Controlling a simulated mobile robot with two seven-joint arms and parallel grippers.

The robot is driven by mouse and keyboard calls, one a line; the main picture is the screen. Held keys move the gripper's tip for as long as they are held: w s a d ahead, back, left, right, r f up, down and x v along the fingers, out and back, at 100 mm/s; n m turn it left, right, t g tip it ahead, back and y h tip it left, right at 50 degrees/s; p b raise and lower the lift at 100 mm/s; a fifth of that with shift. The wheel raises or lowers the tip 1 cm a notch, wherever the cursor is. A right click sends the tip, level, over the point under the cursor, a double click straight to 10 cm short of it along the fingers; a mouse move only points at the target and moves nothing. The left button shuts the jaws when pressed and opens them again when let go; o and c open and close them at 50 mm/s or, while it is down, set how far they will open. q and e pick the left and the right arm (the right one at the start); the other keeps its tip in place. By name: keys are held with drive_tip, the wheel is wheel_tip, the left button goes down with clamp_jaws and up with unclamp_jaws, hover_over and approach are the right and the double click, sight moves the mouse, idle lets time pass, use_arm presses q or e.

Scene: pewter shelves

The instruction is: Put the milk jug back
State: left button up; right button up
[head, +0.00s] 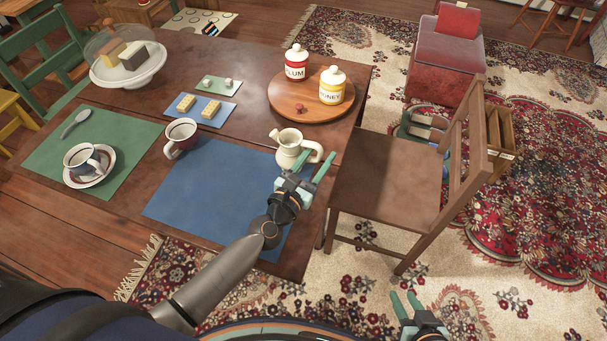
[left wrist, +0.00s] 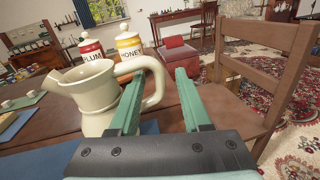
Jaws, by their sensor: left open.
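The cream milk jug (head: 287,148) stands upright at the far right corner of the blue placemat (head: 205,190), near the table's right edge. Its handle points right in the head view. In the left wrist view the jug (left wrist: 88,98) is at the left, and its handle shows partly between my finger tips. My left gripper (head: 319,154) is open right at the handle; its fingers (left wrist: 160,90) are apart and one covers part of the handle. I cannot tell whether they touch it. My right gripper (head: 404,295) is open and empty over the rug, low at the right.
A round wooden tray (head: 278,104) behind the jug holds the plum jar (head: 296,64), the honey jar (head: 332,86) and a small red thing. A striped cup (head: 181,138) stands left of the jug. A wooden chair (head: 386,172) stands close against the table's right side.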

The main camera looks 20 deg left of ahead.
use_arm(q)
drive_tip(key=v, duration=0.8)
drive_tip(key=shift+s+b, duration=0.2)
drive_tip(key=shift+b, duration=0.15)
drive_tip(key=shift+s, duration=0.1)
